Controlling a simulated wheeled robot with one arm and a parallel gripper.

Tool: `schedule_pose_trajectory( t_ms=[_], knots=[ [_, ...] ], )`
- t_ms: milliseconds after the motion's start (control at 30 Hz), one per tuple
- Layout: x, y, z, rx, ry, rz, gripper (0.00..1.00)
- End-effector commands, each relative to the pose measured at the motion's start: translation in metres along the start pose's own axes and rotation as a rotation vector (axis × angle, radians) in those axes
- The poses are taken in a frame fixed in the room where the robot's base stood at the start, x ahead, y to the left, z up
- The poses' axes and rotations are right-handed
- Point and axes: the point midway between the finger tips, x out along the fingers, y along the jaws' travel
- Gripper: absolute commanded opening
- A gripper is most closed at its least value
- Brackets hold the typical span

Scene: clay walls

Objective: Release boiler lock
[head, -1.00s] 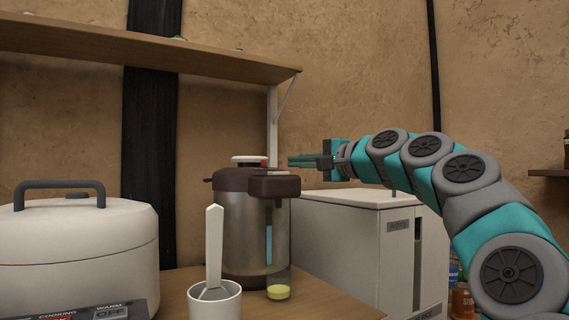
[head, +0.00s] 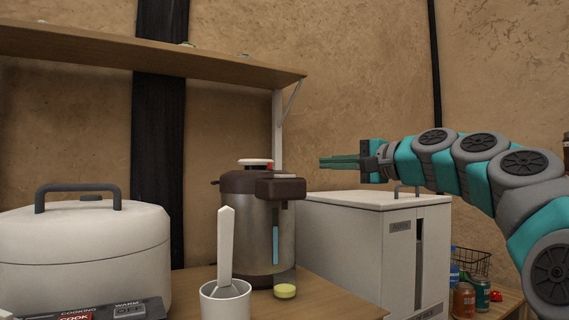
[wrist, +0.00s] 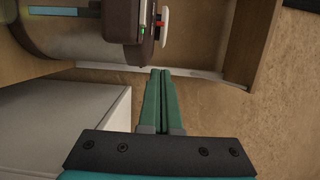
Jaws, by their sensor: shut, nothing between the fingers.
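The boiler (head: 255,228) is a metal airpot with a dark brown top. It stands on the wooden counter at centre. On its lid is a white cap with a red part (head: 256,163), which also shows in the wrist view (wrist: 163,26). My gripper (head: 322,162) is shut and empty. It is in the air to the right of the boiler's top, about level with the cap and apart from it. In the wrist view my closed green fingers (wrist: 160,73) point toward the lid area.
A white rice cooker (head: 85,250) stands at left. A white cup with a handle-like utensil (head: 226,300) and a small yellow-filled glass (head: 285,289) stand before the boiler. A white box appliance (head: 370,245) is at right, below my gripper. A wooden shelf (head: 150,60) hangs above.

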Motion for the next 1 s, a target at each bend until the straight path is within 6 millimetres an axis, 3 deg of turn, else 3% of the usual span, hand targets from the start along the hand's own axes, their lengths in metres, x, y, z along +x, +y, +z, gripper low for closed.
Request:
schedule_pose_trajectory(
  t_ms=[133, 333, 600, 1000],
  knots=[
    [0.001, 0.004, -0.012, 0.004, 0.0, 0.001, 0.0],
    [0.011, 0.003, -0.013, 0.004, -0.004, -0.002, 0.0],
    [0.057, 0.004, -0.013, 0.006, -0.006, 0.001, 0.0],
    [0.103, 0.004, -0.012, 0.005, -0.006, 0.0, 0.0]
  ],
)
